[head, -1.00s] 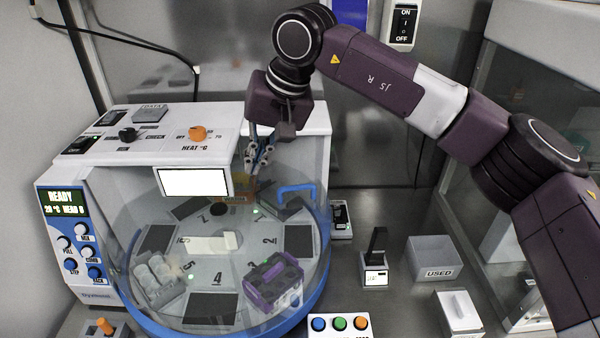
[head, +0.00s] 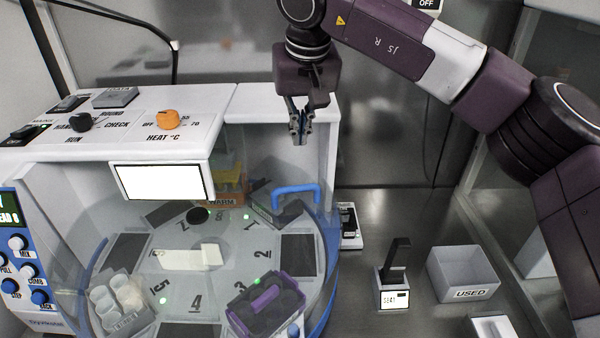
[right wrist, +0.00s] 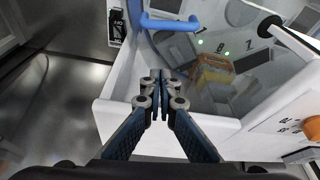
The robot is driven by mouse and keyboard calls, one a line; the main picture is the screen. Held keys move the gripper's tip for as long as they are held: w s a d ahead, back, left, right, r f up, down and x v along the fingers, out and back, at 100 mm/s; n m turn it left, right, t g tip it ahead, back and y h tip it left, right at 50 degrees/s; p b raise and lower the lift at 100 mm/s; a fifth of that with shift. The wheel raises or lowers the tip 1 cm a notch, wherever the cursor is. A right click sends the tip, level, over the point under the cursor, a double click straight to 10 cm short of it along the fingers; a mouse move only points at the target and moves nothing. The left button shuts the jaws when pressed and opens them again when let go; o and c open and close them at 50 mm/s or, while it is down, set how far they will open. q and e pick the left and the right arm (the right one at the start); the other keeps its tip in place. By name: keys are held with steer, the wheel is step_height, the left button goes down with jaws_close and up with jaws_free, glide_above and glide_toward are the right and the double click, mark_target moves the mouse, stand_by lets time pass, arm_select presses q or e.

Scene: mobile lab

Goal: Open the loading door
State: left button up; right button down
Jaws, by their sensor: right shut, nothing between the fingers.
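The loading door is a clear curved cover (head: 75,235) over the round numbered deck of the white machine. A blue bar handle (head: 296,190) sits at its right side, and it also shows at the top of the right wrist view (right wrist: 170,23). My right gripper (head: 301,140) is shut and empty, pointing down above the machine's right top edge, behind and above the handle and apart from it. In the right wrist view its fingertips (right wrist: 160,78) are together, with the handle beyond them. My left gripper is not in view.
Under the cover are a purple-framed carrier (head: 266,300), a tube rack (head: 120,302) and an orange box marked WARM (head: 228,188). To the right stand a black-handled item on a white base (head: 393,270) and a grey USED bin (head: 464,274).

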steer(key=p, duration=0.3)
glide_above(300, 199)
steer(key=w, duration=0.4)
steer(key=f, duration=0.9)
steer(key=shift+w+a+f, duration=0.1)
steer(key=shift+a+f, duration=0.05)
steer(key=shift+a, duration=0.15)
steer(key=s, duration=0.3)
steer(key=shift+d, duration=0.25)
steer(key=shift+s+d, duration=0.1)
steer(key=shift+s, duration=0.35)
steer(key=shift+s, duration=0.1)
